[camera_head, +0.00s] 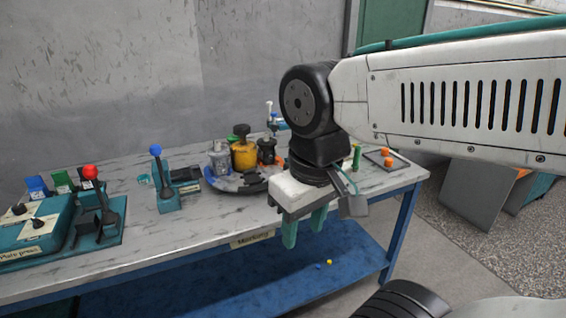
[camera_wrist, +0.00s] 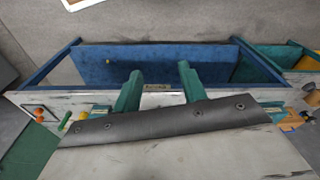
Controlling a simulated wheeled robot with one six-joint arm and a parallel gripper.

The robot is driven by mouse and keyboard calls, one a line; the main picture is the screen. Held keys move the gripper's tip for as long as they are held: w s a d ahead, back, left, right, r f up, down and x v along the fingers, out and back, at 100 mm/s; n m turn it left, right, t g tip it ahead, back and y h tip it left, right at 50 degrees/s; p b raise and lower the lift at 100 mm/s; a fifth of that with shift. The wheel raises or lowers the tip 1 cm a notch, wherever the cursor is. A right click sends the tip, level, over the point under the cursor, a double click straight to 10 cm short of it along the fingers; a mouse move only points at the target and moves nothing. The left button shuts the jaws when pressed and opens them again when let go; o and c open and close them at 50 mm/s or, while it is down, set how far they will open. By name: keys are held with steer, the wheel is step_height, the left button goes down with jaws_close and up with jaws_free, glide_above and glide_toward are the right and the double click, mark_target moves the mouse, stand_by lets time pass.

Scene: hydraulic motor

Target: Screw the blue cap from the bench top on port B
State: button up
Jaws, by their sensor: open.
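My gripper (camera_head: 304,232) is open and empty, fingers pointing down, in front of the bench's front edge. In the wrist view its two green fingers (camera_wrist: 158,88) stand apart with nothing between them. A round dark base (camera_head: 235,186) on the bench (camera_head: 140,232) carries a yellow unit (camera_head: 244,155) with a black top, a grey cylinder and blue parts, left of my gripper. I cannot make out port B. No blue cap can be told for sure on the bench top; my arm hides part of it. A tiny blue piece (camera_head: 318,266) lies on the lower shelf.
A teal press (camera_head: 32,238) with a red-knobbed lever (camera_head: 90,172) and a blue-knobbed lever (camera_head: 156,152) stand on the bench at left. Orange pieces (camera_head: 386,157) lie at the right end. The blue lower shelf (camera_head: 230,280) is mostly clear, with a small yellow piece (camera_head: 329,262).

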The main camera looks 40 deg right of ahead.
steer(key=w+d+f+m+t+y, duration=0.3)
steer(key=w+d+f+m+y, duration=0.6)
steer(key=w+f+m+y, duration=0.6)
steer(key=w+d+f+m+t+h, duration=0.15)
steer(key=d+m+t+h, duration=0.25)
steer(key=d+m+h, duration=0.45)
steer(key=w+d+f+m+t+h, duration=0.1)
steer(key=w+d+m+t+h, duration=0.35)
steer(key=d, duration=0.65)
steer(key=w+d+f+m+t+h, duration=0.1)
steer(key=d+m+t+h, duration=0.4)
steer(key=d+m, duration=0.45)
steer(key=w+d, duration=0.1)
steer(key=w, duration=0.7)
steer(key=shift+w+d+f+n, duration=0.15)
steer(key=shift+w+d+n, duration=0.1)
steer(key=shift+d+n, duration=0.15)
